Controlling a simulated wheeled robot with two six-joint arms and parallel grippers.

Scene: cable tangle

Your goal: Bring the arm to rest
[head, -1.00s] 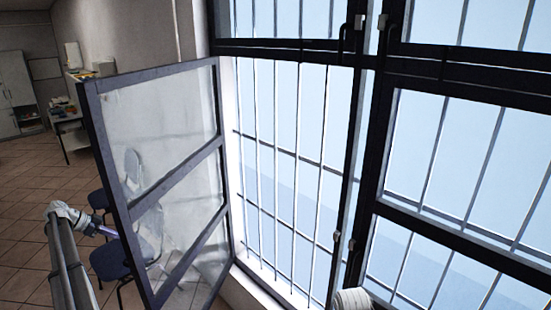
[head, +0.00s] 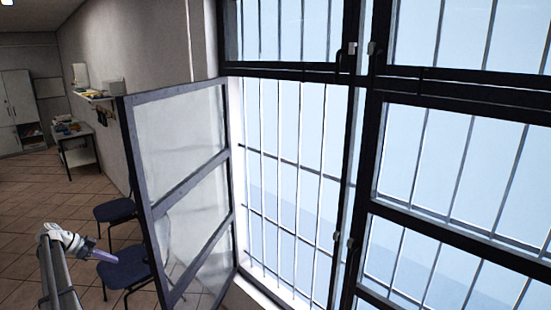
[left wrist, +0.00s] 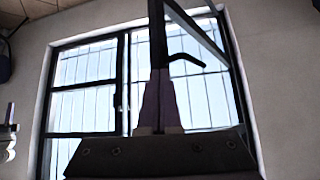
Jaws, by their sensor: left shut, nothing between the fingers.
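My left gripper (head: 106,257) shows at the lower left of the head view, at the end of its white wrist, with its purple fingers in front of a blue chair. In the left wrist view its two purple fingers (left wrist: 158,100) lie together, shut and empty, pointing up in the picture. At the left edge of that view a white part with a purple tip (left wrist: 10,118) looks like my right gripper; its jaws are too small to read. The head view does not show my right gripper. No cable is in view.
An open window sash (head: 185,145) stands out into the room, to the right of my left gripper. A large barred window (head: 290,150) fills the right side. Blue chairs (head: 122,268) stand behind the gripper. A desk (head: 75,142) and cabinet (head: 17,95) stand farther back.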

